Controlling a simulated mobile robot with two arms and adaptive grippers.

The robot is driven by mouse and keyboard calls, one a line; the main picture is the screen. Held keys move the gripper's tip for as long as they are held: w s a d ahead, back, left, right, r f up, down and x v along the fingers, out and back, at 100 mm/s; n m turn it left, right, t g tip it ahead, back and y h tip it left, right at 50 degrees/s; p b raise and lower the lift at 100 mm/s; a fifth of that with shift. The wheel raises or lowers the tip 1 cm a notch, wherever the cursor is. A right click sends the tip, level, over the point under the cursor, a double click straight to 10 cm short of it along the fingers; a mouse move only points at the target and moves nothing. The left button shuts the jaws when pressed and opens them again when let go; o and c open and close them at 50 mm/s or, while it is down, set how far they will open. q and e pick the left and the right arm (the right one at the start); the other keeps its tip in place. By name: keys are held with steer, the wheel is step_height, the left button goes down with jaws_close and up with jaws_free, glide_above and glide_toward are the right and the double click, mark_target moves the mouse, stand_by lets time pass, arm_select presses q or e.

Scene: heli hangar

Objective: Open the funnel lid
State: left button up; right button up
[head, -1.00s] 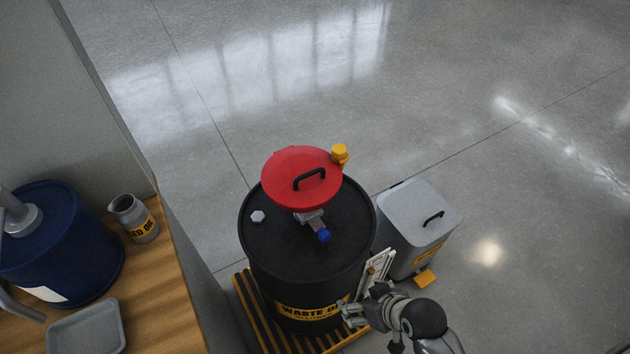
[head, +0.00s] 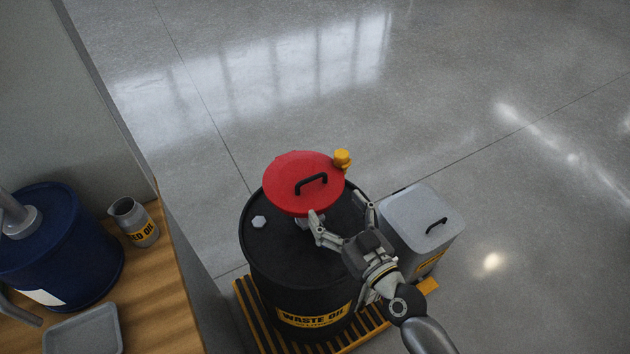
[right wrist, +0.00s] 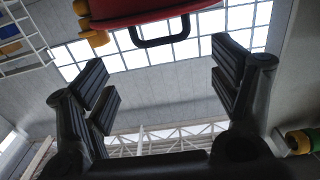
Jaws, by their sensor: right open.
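The red funnel lid (head: 290,170) lies closed on top of the black waste oil drum (head: 285,270) in the head view. Its black handle (head: 311,183) stands up from the lid's face. My right gripper (head: 342,212) is open and empty over the drum top, just in front of the lid's near right edge. In the right wrist view, the red lid (right wrist: 180,10) and its black handle (right wrist: 163,42) show at the top, beyond and between the spread fingers (right wrist: 158,88). The handle is apart from the fingers. My left gripper is not in view.
A grey bin (head: 420,215) with a black handle stands right of the drum. A yellow knob (head: 342,158) sits at the lid's far right edge. A wooden bench (head: 160,280) at left holds a blue drum (head: 60,245), a grey jug (head: 135,222) and a tray (head: 85,330).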

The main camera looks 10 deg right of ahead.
mark_target(313, 177)
steer(key=p+x, duration=0.1)
steer(key=x, duration=0.8)
steer(key=shift+w+a, duration=0.1)
steer(key=c, duration=1.1)
steer(key=r+p, duration=0.2)
steer(key=p, duration=0.2)
steer(key=w+r+g+p, duration=0.1)
steer(key=p, duration=0.3)
steer(key=shift+a+r+h+p, duration=0.1)
steer(key=shift+r+h+p, duration=0.2)
steer(key=shift+r, duration=0.05)
steer(key=shift+c, duration=0.2)
steer(key=shift+w+r+p, duration=0.25)
steer(key=shift+r+p, duration=0.2)
steer(key=shift+p, duration=0.1)
steer(key=r, duration=0.1)
steer(key=w+r+p, duration=0.1)
steer(key=r+p, duration=0.1)
steer(key=shift+w+a, duration=0.25)
steer(key=shift+a, duration=0.1)
steer(key=shift+w+a+r+p, duration=0.4)
steer(key=shift+w+r+p, duration=0.15)
steer(key=shift+w+r, duration=0.25)
steer(key=shift+f, duration=0.1)
